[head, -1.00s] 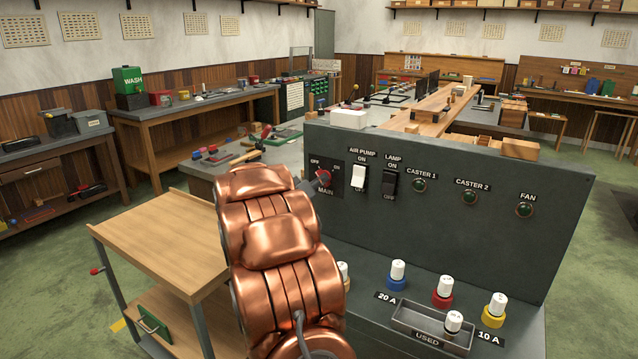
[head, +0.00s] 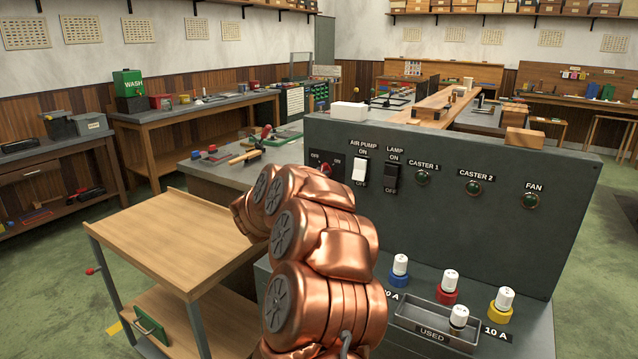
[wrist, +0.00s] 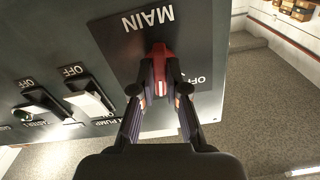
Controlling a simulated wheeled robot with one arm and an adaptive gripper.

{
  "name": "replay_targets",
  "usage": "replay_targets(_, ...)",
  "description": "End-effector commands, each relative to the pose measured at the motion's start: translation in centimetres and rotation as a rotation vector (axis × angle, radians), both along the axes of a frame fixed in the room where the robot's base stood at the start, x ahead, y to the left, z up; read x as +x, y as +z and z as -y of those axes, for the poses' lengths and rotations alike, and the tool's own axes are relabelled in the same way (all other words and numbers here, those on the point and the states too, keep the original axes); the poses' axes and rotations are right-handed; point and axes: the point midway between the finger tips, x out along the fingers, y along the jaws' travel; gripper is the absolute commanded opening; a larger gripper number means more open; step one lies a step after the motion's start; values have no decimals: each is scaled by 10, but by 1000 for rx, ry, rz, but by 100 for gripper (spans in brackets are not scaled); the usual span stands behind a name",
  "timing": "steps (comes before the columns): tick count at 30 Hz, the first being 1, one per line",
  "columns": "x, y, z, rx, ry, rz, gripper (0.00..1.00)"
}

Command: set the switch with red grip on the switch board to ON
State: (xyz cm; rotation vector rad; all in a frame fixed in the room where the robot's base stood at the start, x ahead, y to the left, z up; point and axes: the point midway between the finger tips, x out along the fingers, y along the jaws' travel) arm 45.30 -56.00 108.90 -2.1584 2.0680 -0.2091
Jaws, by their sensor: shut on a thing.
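The switch with the red grip (wrist: 160,68) is on the plate marked MAIN (wrist: 125,40) on the switch board (head: 450,225). In the wrist view the plate appears upside down. My gripper (wrist: 160,90) has one finger on each side of the red grip and is shut on it. In the head view only a little of the red grip (head: 326,169) shows above my copper-coloured arm, between the OFF and ON marks. My arm hides the MAIN label and my fingers there. I cannot tell exactly which way the grip points.
Close to its right are the white AIR PUMP switch (head: 360,171) and the black LAMP switch (head: 391,179). Dark green lamps such as CASTER 1 (head: 421,178) follow. Fuses and a USED tray (head: 435,318) sit below. A wooden cart (head: 165,240) stands left.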

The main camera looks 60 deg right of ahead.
Motion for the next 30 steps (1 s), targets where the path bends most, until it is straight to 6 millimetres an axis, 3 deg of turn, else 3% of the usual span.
replay_targets(15, 1, -4, 0, 22, 1, 436, 0)
replay_targets(30, 1, -1, 0, 28, 1, 594, 0)
